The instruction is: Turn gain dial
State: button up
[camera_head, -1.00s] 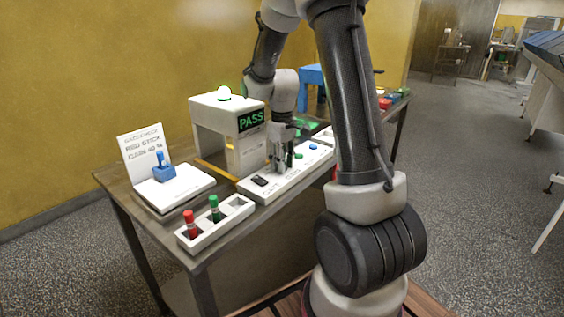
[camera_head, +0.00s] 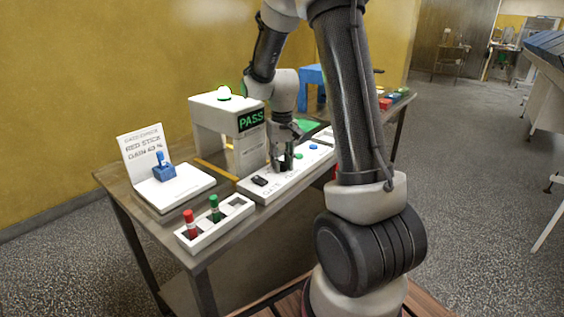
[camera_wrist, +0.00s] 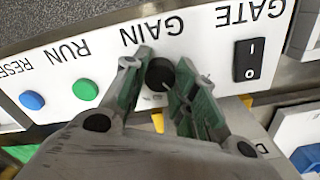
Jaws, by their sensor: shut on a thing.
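The gain dial (camera_wrist: 158,74) is a round black knob with a white mark, under the word GAIN on a white control panel (camera_wrist: 215,76). My gripper (camera_wrist: 165,68) has its two green-padded fingers on either side of the dial, shut on it. In the head view my gripper (camera_head: 285,165) points down at the panel (camera_head: 276,188) and hides the dial.
On the panel are a black GATE rocker (camera_wrist: 250,61), a green RUN button (camera_wrist: 85,89) and a blue RESET button (camera_wrist: 32,100). A white arch (camera_head: 205,112) with a PASS display stands behind.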

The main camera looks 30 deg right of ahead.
aim_at(282, 163)
jog(key=shift+m, duration=1.1)
jog(key=o, duration=1.1)
jog(key=shift+c, duration=0.2)
notch_tip(282, 163, up, 12)
